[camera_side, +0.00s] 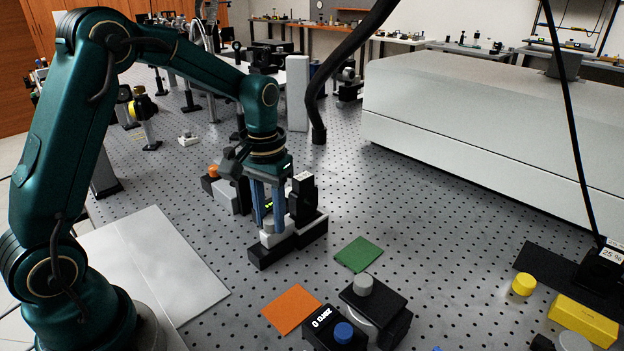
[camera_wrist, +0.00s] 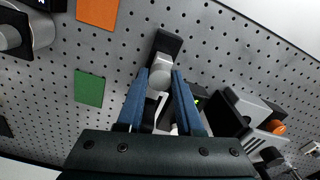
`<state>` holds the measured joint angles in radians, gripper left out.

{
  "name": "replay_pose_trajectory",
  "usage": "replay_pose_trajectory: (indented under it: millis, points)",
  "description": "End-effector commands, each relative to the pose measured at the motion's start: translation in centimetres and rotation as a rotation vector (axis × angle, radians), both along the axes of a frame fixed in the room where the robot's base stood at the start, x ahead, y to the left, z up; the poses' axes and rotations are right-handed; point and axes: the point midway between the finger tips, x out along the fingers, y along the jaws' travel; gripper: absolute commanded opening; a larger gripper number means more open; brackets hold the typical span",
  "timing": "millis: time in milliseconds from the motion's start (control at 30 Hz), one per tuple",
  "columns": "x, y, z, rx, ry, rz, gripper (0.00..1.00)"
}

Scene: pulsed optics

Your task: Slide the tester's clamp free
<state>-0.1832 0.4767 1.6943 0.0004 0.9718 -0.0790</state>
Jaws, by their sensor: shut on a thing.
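The clamp (camera_side: 277,238) is a white block with a grey round knob on top. It sits on a black rail (camera_side: 264,258) at the middle of the optical table. The knob also shows in the wrist view (camera_wrist: 160,76). A black tester (camera_side: 303,200) with a white label stands on the rail just behind the clamp. My gripper (camera_side: 268,222) points straight down over the rail, its blue fingers shut on the clamp at the knob. In the wrist view the fingers sit on both sides of it. The fingers hide part of the tester and clamp.
A green square (camera_side: 359,254) and an orange square (camera_side: 290,308) lie flat to the right and front. A black unit with a grey knob (camera_side: 364,286) stands near the front. A grey box with an orange knob (camera_side: 226,195) stands close behind my gripper. The rail's near end is clear.

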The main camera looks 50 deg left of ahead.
Motion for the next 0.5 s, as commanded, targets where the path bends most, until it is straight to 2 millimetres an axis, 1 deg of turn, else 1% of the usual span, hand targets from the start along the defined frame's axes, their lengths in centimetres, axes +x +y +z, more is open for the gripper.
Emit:
replay_pose_trajectory:
  millis: [233,500]
  points:
    - [0.0,0.1,0.1,0.002,-0.005,0.001,0.00]
    - [-2.1,0.1,0.2,0.002,-0.006,0.001,0.00]
